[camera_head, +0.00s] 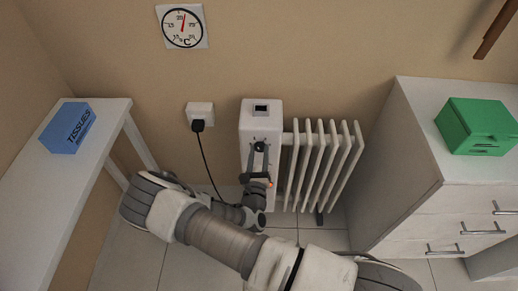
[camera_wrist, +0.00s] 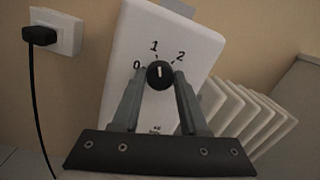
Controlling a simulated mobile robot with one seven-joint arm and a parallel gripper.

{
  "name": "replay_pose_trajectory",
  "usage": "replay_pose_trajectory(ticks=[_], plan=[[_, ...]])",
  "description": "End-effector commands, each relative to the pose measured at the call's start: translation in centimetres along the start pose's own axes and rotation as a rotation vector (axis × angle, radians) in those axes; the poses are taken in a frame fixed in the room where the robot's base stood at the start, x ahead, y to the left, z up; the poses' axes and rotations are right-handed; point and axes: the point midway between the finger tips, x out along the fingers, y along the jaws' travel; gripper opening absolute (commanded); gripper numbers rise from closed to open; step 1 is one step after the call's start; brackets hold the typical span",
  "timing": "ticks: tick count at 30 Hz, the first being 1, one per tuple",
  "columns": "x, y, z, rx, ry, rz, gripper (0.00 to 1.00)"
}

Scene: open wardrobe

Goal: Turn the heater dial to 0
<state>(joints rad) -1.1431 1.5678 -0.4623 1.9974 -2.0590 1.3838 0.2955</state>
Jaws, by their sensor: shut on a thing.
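The heater (camera_head: 262,112) is white, with a control box at its left end and fins to the right. Its black round dial (camera_wrist: 160,75) shows in the wrist view on the white front panel (camera_wrist: 195,45), with marks 0, 1 and 2. The dial's white line stands about vertical in the picture, pointing close to 1, away from 0 at the left. My gripper (camera_wrist: 161,76) is shut on the dial, one finger on its left and one on its right. In the head view my gripper (camera_head: 259,148) covers the dial.
A black plug (camera_head: 197,125) with a hanging cord sits in the wall socket left of the heater. A white table (camera_head: 75,165) with a blue tissue box (camera_head: 68,128) stands left. A white drawer cabinet (camera_head: 400,150) with a green box (camera_head: 477,125) stands right.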

Motion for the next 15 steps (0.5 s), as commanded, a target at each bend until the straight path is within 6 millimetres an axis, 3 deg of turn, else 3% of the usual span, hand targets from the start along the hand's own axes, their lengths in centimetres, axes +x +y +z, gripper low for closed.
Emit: replay_pose_trajectory(ticks=[15], plan=[[0.0, -0.11, 0.01, -0.489, -0.028, 0.026, 0.0]])
